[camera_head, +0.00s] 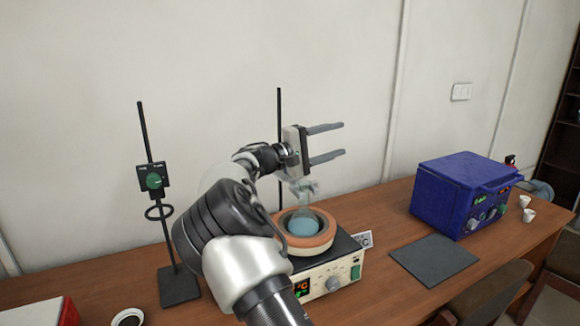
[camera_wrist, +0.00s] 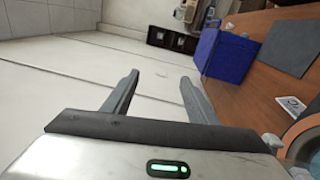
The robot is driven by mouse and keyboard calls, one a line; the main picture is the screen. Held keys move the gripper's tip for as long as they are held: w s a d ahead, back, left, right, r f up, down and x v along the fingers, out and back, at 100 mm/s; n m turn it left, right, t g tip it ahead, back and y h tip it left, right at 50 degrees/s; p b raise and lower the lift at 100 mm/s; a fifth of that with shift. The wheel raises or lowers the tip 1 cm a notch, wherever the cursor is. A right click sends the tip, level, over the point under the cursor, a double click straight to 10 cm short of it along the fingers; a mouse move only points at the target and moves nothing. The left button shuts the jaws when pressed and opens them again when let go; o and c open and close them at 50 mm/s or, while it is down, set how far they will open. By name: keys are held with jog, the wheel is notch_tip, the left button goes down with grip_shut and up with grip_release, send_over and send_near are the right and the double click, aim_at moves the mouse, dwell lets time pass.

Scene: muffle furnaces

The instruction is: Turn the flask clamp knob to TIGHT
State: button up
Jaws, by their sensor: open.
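My gripper (camera_head: 341,140) is open and empty, raised above the flask, with its fingers pointing right. In the wrist view the open fingers (camera_wrist: 158,77) have nothing between them. A flask with blue liquid (camera_head: 303,226) sits in an orange-rimmed heating bowl, its top partly hidden by my wrist. A rod (camera_head: 280,112) stands behind my arm; any clamp on it is hidden. A green knob (camera_head: 153,181) on a black box is on the left stand, above a ring. Its small labels are unreadable, and I cannot tell whether it is the flask clamp knob. My gripper is well right of it.
A blue furnace (camera_head: 457,190), a dark mat (camera_head: 433,260) and small white cups (camera_head: 528,215) are to the right. A red-and-white box (camera_head: 40,314) is at lower left. The wall is close behind.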

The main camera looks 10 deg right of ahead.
jog(key=a+f+n+t+y, duration=0.1)
jog(key=a+f+n, duration=0.1)
jog(key=a+n, duration=0.1)
jog(key=s+a+f+n+t+y, duration=0.1)
jog(key=a+f+n+t, duration=0.1)
jog(key=n, duration=0.4)
jog(key=a+f+n+t, duration=0.2)
jog(key=a+n, duration=0.2)
jog(key=shift+s+a+f+y, duration=0.15)
jog(key=shift+s+f+y, duration=0.1)
jog(key=shift+f+y, duration=0.15)
jog(key=s+a+f+n+t+y, duration=0.2)
jog(key=a+f+n+t+y, duration=0.25)
jog(key=a+n, duration=0.65)
jog(key=shift+g+y, duration=0.25)
jog(key=shift+g, duration=0.2)
jog(key=x, duration=1.7)
jog(key=shift+d+f, duration=0.15)
jog(key=shift+f, duration=0.2)
jog(key=shift+c, duration=0.3)
